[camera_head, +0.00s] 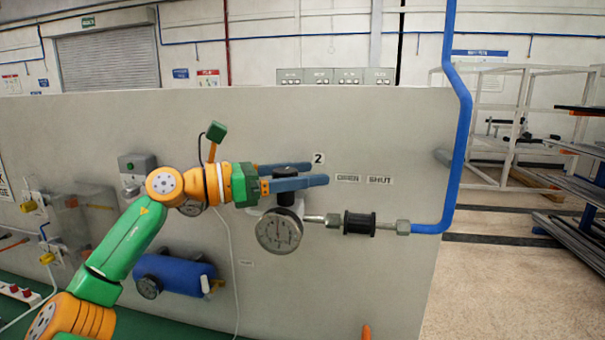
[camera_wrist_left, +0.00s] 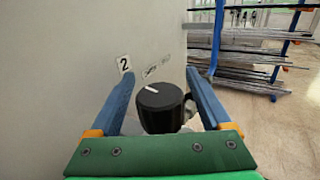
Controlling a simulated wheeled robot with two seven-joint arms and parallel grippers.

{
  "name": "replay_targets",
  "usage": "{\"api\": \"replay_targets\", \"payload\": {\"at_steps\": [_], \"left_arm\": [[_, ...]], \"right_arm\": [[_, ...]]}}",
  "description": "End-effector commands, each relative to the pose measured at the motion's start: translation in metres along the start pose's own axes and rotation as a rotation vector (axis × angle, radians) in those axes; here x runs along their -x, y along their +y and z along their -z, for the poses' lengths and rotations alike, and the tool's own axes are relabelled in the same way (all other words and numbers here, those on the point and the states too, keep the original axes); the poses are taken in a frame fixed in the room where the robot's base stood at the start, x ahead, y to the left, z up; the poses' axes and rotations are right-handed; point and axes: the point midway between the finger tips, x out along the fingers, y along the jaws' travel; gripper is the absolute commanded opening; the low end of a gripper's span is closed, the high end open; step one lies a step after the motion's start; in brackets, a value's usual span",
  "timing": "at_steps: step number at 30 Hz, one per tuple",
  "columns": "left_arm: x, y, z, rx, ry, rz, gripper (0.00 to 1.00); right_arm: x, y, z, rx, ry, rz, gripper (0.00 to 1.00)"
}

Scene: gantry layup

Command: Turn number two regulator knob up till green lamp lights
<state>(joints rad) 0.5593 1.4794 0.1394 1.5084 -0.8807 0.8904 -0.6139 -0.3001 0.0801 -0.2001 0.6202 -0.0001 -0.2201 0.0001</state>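The black regulator knob (camera_wrist_left: 161,108) with a white pointer mark sits beside the number 2 label (camera_wrist_left: 124,64) in the left wrist view. The label also shows in the head view (camera_head: 318,158). My left gripper (camera_head: 299,176) reaches in from the left, its blue fingers on either side of the knob. In the left wrist view the fingers (camera_wrist_left: 162,80) stand open with gaps to the knob. The knob is partly hidden by the fingers in the head view. A round gauge (camera_head: 279,231) is below it. I cannot make out a lit green lamp. My right gripper is not in view.
A pipe fitting (camera_head: 360,222) runs right from the gauge to a blue pipe (camera_head: 459,150). OPEN and SHUT labels (camera_head: 363,179) are on the grey panel (camera_head: 400,130). A blue tank (camera_head: 178,274) sits lower left. Racks stand beyond the panel's right edge.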

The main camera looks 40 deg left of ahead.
Motion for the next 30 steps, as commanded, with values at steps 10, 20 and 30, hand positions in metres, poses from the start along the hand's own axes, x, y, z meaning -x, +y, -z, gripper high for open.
{"api": "replay_targets", "payload": {"at_steps": [10,20,30], "left_arm": [[0.046,0.001,0.009,-0.002,-0.003,-0.005,0.82],[0.071,0.000,0.000,0.001,0.000,0.000,0.82],[0.071,0.000,-0.009,0.000,0.000,0.000,0.82]], "right_arm": [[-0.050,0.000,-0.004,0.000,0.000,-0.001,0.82],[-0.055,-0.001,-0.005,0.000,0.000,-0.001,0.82],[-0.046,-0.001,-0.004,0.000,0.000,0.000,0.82]]}}
